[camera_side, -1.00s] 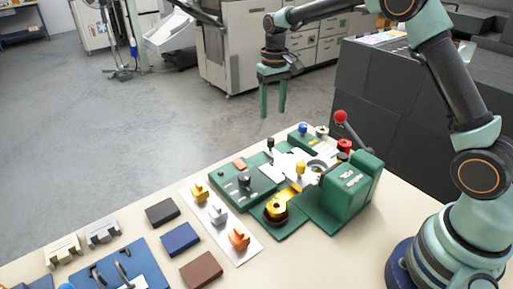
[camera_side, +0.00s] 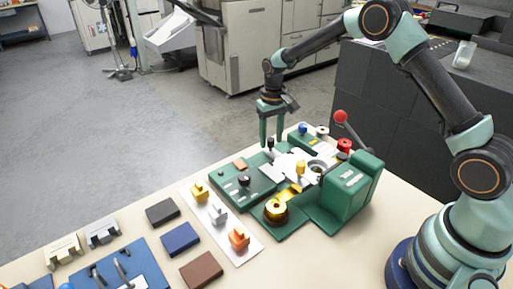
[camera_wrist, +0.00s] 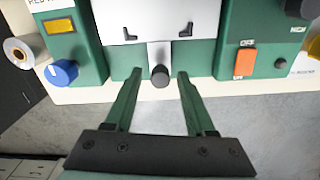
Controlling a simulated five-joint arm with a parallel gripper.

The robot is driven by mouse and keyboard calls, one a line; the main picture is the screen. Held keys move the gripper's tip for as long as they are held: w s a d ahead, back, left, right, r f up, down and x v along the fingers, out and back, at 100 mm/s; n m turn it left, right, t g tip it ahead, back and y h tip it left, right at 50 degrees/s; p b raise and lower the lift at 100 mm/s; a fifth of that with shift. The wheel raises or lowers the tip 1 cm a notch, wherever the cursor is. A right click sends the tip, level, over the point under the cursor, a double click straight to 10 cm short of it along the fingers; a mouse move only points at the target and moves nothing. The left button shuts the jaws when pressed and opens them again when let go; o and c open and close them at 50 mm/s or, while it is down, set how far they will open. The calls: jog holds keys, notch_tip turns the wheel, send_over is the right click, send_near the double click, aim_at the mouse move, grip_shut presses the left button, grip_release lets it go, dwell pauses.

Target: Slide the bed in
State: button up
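The bed (camera_side: 283,170) is a white plate lying in the middle of the green machine (camera_side: 350,190). In the wrist view the bed (camera_wrist: 150,18) has a pale tab with an upright black knob (camera_wrist: 160,76) at its near end. The knob also shows in the side view (camera_side: 270,143) at the machine's far edge. My gripper (camera_side: 272,146) points down there, its green fingers apart. In the wrist view my gripper (camera_wrist: 159,74) has one fingertip to each side of the knob, with a gap on both sides. Whether the tips are at knob height is unclear.
An orange switch (camera_wrist: 244,64) and a blue knob (camera_wrist: 65,72) flank the bed. A red-balled lever (camera_side: 340,117) rises at the machine's right. Several coloured blocks and a blue mat (camera_side: 135,262) lie left.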

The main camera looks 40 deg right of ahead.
grip_shut()
jog(key=shift+d, duration=0.1)
dwell(1.1)
